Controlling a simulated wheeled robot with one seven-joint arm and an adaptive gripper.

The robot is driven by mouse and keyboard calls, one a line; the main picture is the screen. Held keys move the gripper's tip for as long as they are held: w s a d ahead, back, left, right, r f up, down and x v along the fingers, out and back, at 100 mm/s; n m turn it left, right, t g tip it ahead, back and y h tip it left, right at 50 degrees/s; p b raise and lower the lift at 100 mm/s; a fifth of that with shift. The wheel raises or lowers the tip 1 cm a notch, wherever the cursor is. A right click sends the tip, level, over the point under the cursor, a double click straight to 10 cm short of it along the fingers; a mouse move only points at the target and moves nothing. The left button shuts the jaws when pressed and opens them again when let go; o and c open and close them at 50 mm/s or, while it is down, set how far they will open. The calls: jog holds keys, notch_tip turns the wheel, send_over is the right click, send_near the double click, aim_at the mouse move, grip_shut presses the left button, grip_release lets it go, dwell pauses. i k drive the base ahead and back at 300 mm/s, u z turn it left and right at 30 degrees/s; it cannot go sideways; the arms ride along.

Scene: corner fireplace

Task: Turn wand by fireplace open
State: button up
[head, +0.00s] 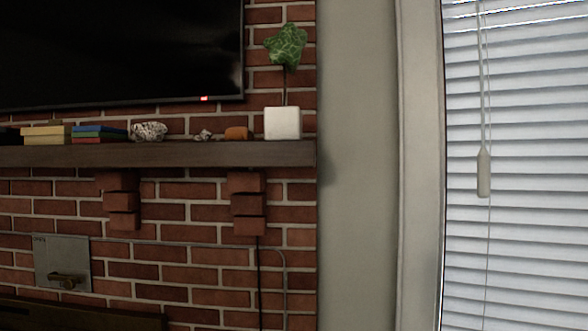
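A pale, slim handle (484,172) hangs on thin cords in front of the white window blinds (540,210), in the right part of the head view. The cords run up from the handle to the top edge of the picture, and a thin line continues below it. The handle hangs upright. The blinds have horizontal slats with thin darker lines between them; their top and right edges lie outside the picture. My gripper is not in view.
A red brick fireplace wall (205,270) fills the left. Its dark mantel shelf (220,154) juts out, bearing a white plant pot (283,123), books (99,133) and small objects. A black screen (110,50) hangs above. Plain wall (358,200) separates bricks from window frame (419,200).

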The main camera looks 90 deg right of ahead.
aim_at(483, 156)
jog(key=u, duration=0.1)
jog(key=i, duration=0.8)
jog(key=z, duration=4.85)
